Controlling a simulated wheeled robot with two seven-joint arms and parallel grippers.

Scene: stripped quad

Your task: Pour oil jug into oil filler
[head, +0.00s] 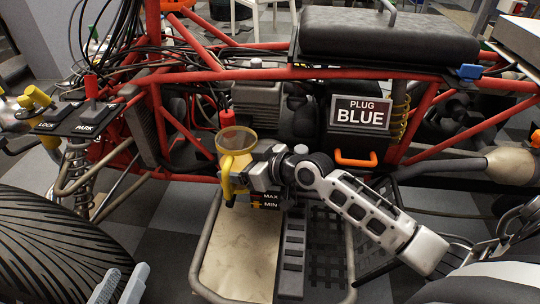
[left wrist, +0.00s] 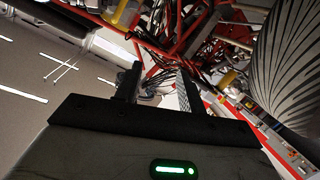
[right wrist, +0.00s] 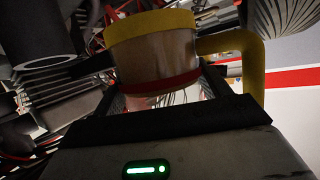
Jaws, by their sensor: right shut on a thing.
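The oil jug (head: 236,141) is translucent amber with a yellow rim and a yellow handle (head: 226,181). It is held about upright in front of the engine, its open top facing up. My right gripper (head: 243,172) is shut on it; the jug (right wrist: 152,52) also shows between the fingers in the right wrist view. A red cylindrical part (head: 228,118) stands just behind the jug's rim; I cannot tell whether it is the oil filler. My left gripper (head: 120,287) is open and empty at the lower left, beside the tyre; its fingers also show apart in the left wrist view (left wrist: 156,85).
Red frame tubes (head: 330,74) cross above the engine (head: 257,98). A "PLUG BLUE" box (head: 361,114) and an orange handle (head: 355,157) lie to the right. A MAX/MIN label (head: 270,200) is below the jug. A lever panel (head: 86,117) and large tyre (head: 50,245) are left.

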